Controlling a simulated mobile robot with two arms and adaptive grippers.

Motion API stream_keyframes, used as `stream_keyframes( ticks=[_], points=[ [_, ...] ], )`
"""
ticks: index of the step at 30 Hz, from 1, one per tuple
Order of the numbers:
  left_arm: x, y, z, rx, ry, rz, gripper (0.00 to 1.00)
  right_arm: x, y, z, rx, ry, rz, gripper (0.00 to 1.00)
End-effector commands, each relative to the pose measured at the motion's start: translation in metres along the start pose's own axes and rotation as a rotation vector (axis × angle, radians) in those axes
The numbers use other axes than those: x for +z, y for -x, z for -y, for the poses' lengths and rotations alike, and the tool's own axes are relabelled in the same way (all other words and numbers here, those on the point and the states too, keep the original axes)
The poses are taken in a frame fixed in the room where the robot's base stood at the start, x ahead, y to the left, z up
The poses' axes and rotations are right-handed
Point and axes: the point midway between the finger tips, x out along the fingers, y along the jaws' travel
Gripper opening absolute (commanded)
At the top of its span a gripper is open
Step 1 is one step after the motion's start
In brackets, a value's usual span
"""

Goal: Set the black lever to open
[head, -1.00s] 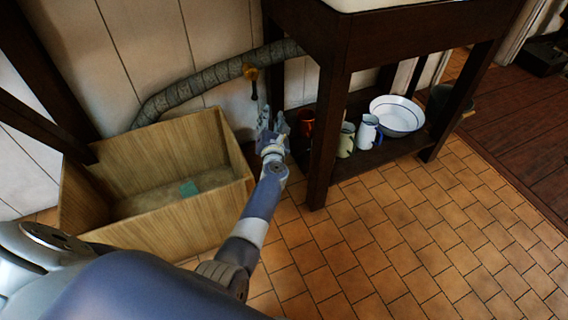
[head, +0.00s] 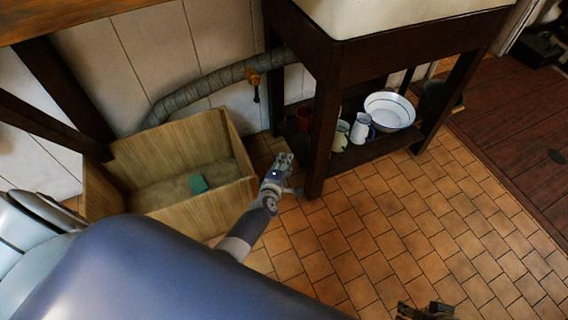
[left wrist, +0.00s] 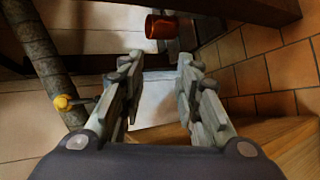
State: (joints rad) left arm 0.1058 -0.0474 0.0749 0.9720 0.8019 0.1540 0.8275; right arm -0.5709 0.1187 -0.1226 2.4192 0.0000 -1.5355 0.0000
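The black lever (head: 257,95) hangs straight down from a brass valve (head: 252,76) on the grey wrapped pipe (head: 205,88) along the wall. My left gripper (head: 284,160) is below and right of the lever in the head view, apart from it, over the floor between crate and sink stand. In the left wrist view its fingers (left wrist: 159,62) are spread with nothing between them. The brass valve (left wrist: 64,102) shows there at the left, outside the fingers; the lever is hard to make out there. Part of my right gripper (head: 425,311) shows at the bottom edge; its opening is unclear.
A wooden crate (head: 222,205) with a green block (head: 198,184) stands left of my left gripper. The dark sink stand's leg (head: 321,140) is close on the right. Its shelf holds a red pot (head: 303,118), jugs (head: 360,128) and a white basin (head: 389,111). Tiled floor in front is clear.

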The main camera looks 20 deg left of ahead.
Motion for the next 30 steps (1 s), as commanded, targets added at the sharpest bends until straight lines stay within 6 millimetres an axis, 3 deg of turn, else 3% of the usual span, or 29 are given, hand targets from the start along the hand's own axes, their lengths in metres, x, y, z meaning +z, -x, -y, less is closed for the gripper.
stream_keyframes(
  ticks=[4, 15, 19, 20, 25, 30],
  points=[
    [0.002, 0.010, 0.008, -0.032, -0.070, 0.016, 0.31, -0.003, 0.011, 0.000, 0.000, 0.000, 0.000, 0.40],
    [0.003, 0.012, 0.014, -0.044, -0.097, 0.023, 0.31, -0.004, 0.011, 0.000, 0.000, 0.000, 0.000, 0.40],
    [0.006, 0.014, 0.012, -0.046, -0.119, 0.040, 0.01, -0.004, 0.012, 0.000, 0.000, 0.000, 0.000, 0.40],
    [0.008, 0.016, 0.011, -0.048, -0.135, 0.052, 0.00, -0.004, 0.012, 0.000, 0.000, 0.000, 0.000, 0.40],
    [0.032, 0.041, 0.005, -0.083, -0.354, 0.204, 0.00, -0.004, 0.014, -0.001, 0.000, 0.000, -0.001, 0.40],
    [0.057, 0.092, 0.005, -0.146, -0.694, 0.397, 0.00, -0.004, 0.018, -0.001, 0.001, 0.000, -0.003, 0.40]
  ],
)
